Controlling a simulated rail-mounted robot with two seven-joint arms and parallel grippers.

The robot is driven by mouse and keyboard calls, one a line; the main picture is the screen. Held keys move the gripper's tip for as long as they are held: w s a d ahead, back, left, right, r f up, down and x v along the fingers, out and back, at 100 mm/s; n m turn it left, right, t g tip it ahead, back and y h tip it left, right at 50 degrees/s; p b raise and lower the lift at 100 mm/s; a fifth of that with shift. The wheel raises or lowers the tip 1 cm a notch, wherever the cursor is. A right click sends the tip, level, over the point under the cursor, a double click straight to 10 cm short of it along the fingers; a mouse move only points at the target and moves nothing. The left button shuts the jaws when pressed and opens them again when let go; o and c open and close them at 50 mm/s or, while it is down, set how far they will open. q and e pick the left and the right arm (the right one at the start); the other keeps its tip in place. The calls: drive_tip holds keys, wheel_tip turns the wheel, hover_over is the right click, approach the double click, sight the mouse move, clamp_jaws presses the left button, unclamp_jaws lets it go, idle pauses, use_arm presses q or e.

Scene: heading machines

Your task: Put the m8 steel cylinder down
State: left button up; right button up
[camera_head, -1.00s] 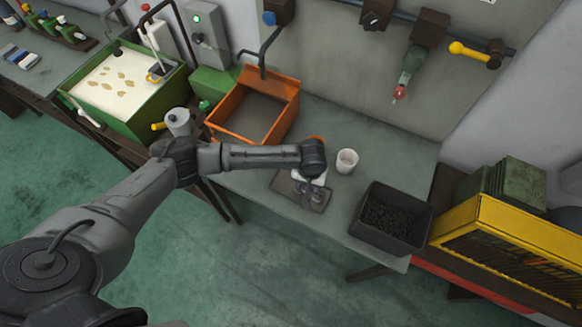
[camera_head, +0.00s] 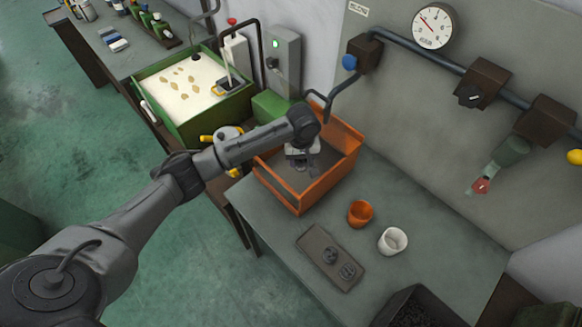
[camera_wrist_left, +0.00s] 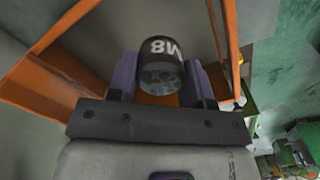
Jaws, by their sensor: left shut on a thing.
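The m8 steel cylinder (camera_wrist_left: 160,62) is dark, with a white "M8" on its side, and shows between the two purple-sided fingers in the left wrist view. My left gripper (camera_wrist_left: 160,82) is shut on it. In the head view my left gripper (camera_head: 301,160) is over the orange tray (camera_head: 325,188), inside its outline, pointing down. The cylinder is hidden or too small to make out there, and I cannot tell whether it touches the tray floor. My right gripper is in neither view.
A grey plate (camera_head: 316,243) with dark round parts lies on the bench, near an orange cup (camera_head: 360,213) and a white cup (camera_head: 392,241). A black bin (camera_head: 397,303) stands at the front right. A green sand box (camera_head: 185,125) is left of the tray. Bench right of the cups is clear.

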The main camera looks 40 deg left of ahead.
use_arm(q)
drive_tip(key=shift+n, duration=0.3)
drive_tip(key=f, duration=0.1)
drive_tip(key=a+f, duration=0.1)
drive_tip(key=f, duration=0.3)
drive_tip(key=shift+a+f, duration=0.25)
drive_tip(key=shift+w+f+b, duration=0.1)
drive_tip(key=shift+f+b, duration=0.35)
drive_tip(key=shift+f, duration=1.9)
drive_tip(key=shift+f, duration=0.1)
drive_tip(key=o, duration=1.1)
wheel_tip(320, 180, up, 12)
drive_tip(key=shift+r+p, duration=0.1)
drive_tip(key=shift+p, duration=0.45)
